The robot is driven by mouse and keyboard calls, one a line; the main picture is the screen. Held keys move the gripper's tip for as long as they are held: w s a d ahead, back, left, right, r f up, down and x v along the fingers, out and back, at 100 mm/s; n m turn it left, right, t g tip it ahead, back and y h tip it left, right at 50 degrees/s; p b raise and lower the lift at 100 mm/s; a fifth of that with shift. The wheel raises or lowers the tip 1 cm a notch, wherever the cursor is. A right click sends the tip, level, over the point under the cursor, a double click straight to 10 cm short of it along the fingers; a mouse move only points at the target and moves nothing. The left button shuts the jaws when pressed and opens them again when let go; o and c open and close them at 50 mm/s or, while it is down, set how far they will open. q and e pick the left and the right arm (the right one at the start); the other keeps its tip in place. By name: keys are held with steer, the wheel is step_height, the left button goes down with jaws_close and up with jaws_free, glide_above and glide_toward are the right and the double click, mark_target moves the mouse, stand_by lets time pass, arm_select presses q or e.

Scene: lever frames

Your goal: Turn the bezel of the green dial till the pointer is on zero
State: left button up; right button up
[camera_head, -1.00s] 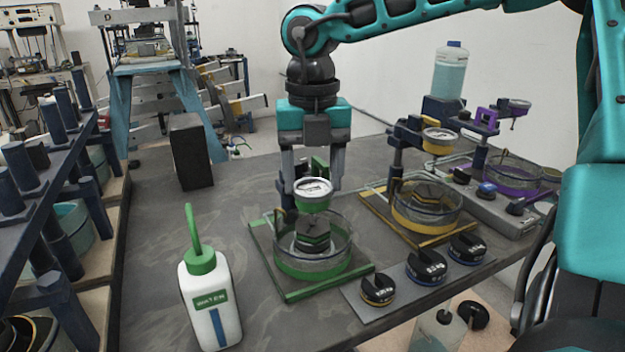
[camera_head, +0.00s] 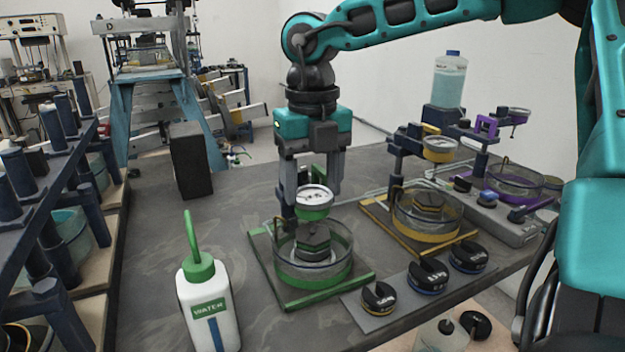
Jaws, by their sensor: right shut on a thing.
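The green dial (camera_head: 314,196) has a white face and a green rim. It sits on a post over a clear round bowl with a green band (camera_head: 312,272) on a green-edged plate. My right gripper (camera_head: 312,190) comes down from above, with one finger on each side of the dial's rim, and is shut on the bezel. The dial's pointer is too small to read, so I cannot tell where it stands against zero. My left gripper is not in view.
A yellow dial (camera_head: 440,146) and a purple rig (camera_head: 505,180) stand to the right. Black weights (camera_head: 428,275) lie on a grey strip in front. A white water bottle (camera_head: 208,305) stands front left, near a dark rack (camera_head: 50,225). Bare table lies behind the bottle.

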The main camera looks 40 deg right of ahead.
mark_target(313, 194)
steer(key=o, duration=0.8)
steer(key=shift+r, duration=0.15)
step_height(313, 194, up, 13)
steer(key=shift+f+p, duration=0.1)
steer(key=shift+p, duration=0.9)
